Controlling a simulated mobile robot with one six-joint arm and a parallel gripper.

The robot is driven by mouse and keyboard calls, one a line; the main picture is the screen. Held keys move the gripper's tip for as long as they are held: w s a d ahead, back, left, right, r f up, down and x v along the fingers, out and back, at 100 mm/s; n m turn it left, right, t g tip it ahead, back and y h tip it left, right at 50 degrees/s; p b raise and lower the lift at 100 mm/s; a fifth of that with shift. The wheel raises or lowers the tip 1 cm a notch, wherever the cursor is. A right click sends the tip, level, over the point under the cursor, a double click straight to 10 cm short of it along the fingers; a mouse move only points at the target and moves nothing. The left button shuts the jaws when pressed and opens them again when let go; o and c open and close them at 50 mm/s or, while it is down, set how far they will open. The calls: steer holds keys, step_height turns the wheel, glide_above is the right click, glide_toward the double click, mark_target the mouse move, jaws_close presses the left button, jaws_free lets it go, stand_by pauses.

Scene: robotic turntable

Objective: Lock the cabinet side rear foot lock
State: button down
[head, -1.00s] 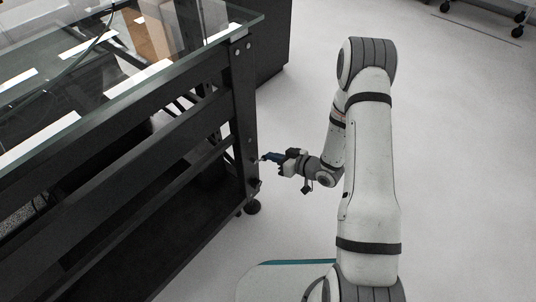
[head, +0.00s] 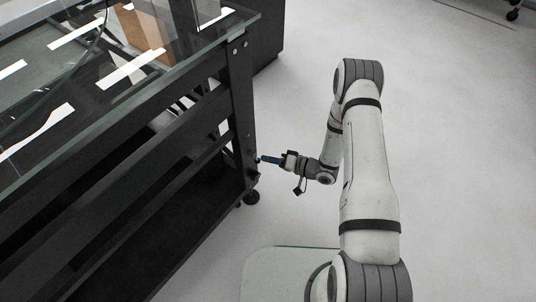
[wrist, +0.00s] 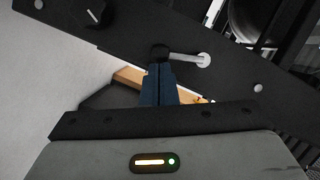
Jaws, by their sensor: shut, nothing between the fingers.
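My gripper (head: 263,160) is shut and empty beside the black corner leg (head: 241,110) of the cabinet frame. In the wrist view its blue fingers (wrist: 160,68) are together, with their tips at the black end of a small silver lever (wrist: 185,57). The lever lies across the dark leg (wrist: 235,80) and runs right to a round silver pivot. I cannot tell whether the tips touch it. A black knob (wrist: 95,12) with a white mark sits further up left on the same leg. A dark round foot (head: 251,197) stands on the floor under the leg.
Black rails and a low dark shelf (head: 150,235) lie to the left.

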steer(key=shift+s+a+f, duration=0.15)
steer(key=shift+s+a, duration=0.1)
steer(key=shift+a, duration=0.1)
steer(key=shift+s+f, duration=0.1)
stand_by(0.6)
steer(key=d+r+p, duration=0.2)
steer(key=d+p, duration=0.1)
steer(key=d, duration=1)
steer(key=shift+s+r, duration=0.2)
steer(key=shift+s, duration=0.2)
steer(key=shift+m, duration=0.3)
